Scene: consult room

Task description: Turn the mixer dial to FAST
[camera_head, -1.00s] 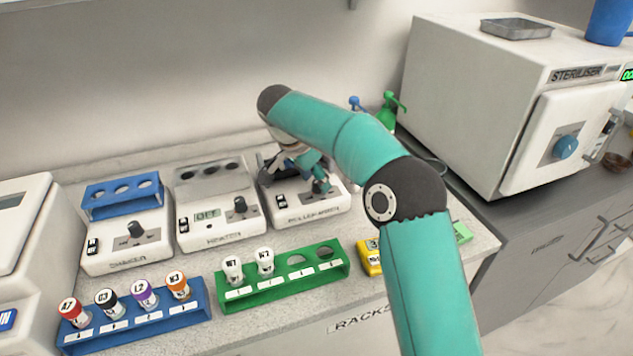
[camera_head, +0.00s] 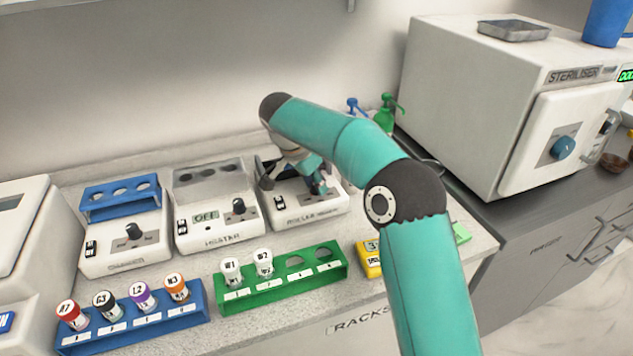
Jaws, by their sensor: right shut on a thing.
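The roller mixer (camera_head: 290,212) is a white unit on the counter, right of the heater, with its name on the front lip and a black switch at the front left. My right gripper (camera_head: 317,186) reaches down over it from the right and is shut on the mixer dial, at the right of the sloping panel. The fingers and arm hide the dial and its marks, so its setting cannot be read. My left gripper is not in view.
The heater (camera_head: 214,239) and a shaker (camera_head: 122,262) stand left of the mixer. A blue rack (camera_head: 135,334) and a green rack (camera_head: 280,293) hold capped tubes in front. A yellow item (camera_head: 368,262) is near my arm. The steriliser (camera_head: 470,110) stands at right.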

